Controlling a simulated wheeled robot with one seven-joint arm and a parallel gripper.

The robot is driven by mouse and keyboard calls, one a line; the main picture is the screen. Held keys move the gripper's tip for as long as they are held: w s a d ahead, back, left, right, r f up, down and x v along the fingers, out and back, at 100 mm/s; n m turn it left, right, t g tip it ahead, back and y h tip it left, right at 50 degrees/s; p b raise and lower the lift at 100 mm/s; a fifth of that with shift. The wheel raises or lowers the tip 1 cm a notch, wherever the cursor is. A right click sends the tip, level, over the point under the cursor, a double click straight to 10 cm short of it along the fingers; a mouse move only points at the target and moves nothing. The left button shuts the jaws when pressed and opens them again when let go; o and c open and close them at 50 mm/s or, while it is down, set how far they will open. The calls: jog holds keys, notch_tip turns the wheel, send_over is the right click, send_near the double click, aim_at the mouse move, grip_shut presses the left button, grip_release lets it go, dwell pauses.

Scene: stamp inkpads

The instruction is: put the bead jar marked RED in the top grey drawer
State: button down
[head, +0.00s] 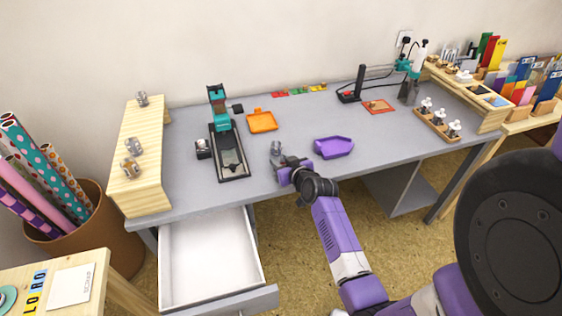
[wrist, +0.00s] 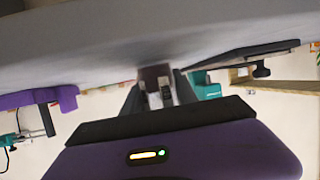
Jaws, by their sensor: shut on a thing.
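My gripper (head: 279,162) is at the front part of the grey desk (head: 290,120), shut on a small clear-looking jar (head: 276,147). In the wrist view the jar (wrist: 165,92) sits between the two fingers (wrist: 160,92), with a dark reddish-brown part and a pale label. I cannot read the label. The top grey drawer (head: 213,258) is pulled out below the desk's left front, and its white inside looks empty. Similar jars stand on the wooden riser (head: 147,185) at left: one at the back (head: 142,98) and two nearer the front (head: 132,157).
A black and teal press (head: 230,150) stands left of my gripper, with a small dark-topped item (head: 203,148) beside it. An orange tray (head: 262,120) lies behind and a purple tray (head: 333,147) to the right. A bin of wrapping rolls (head: 90,225) stands left of the drawer.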

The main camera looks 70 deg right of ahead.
jog(key=shift+f, duration=0.2)
jog(key=c, duration=1)
grip_release()
jog(key=shift+o, duration=0.2)
